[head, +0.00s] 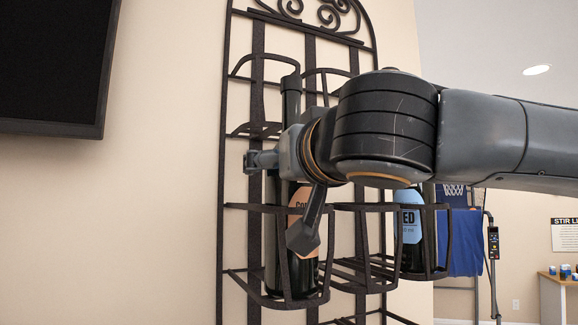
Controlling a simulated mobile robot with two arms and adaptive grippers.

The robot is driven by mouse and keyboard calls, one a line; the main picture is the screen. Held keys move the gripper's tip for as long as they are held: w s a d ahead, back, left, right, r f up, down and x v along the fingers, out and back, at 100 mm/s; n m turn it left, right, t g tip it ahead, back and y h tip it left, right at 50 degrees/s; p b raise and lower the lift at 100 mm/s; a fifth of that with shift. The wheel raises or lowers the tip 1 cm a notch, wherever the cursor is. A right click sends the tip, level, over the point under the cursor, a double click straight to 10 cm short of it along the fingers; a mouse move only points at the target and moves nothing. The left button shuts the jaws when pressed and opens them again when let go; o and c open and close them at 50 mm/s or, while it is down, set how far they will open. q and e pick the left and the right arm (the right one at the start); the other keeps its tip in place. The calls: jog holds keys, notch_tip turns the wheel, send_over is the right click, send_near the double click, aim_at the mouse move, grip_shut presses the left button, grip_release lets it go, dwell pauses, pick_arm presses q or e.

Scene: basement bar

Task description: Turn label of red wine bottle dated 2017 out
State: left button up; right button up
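A dark bottle (275,262) stands upright in the left front basket of the wall rack. Its orange label (297,200) is partly visible and faces forward-right; my gripper covers much of it and no date can be read. Its dark neck (291,100) rises above my gripper. My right gripper (276,199) is at the bottle's upper part, with its fingers spread apart, one pointing left and one hanging down in front of the label. Whether it touches the bottle cannot be told. A second dark bottle (412,258) with a blue label (411,225) stands in the right basket. My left gripper is not in view.
The black metal rack (226,130) has baskets above and below and stands against a beige wall. A dark screen (50,60) hangs at upper left. A blue cloth (466,243) and a small counter (556,295) are at the right. The left side is free.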

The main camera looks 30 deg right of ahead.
jog(key=n+y+p, duration=0.2)
jog(key=y, duration=0.2)
jog(key=n+y+p, duration=0.3)
jog(key=y, duration=0.1)
jog(key=shift+n+y+p, duration=0.3)
jog(key=shift+y+p, duration=0.05)
jog(key=shift+y, duration=0.05)
jog(key=shift+d, duration=0.15)
jog(key=shift+d, duration=0.2)
jog(key=shift+c, duration=0.4)
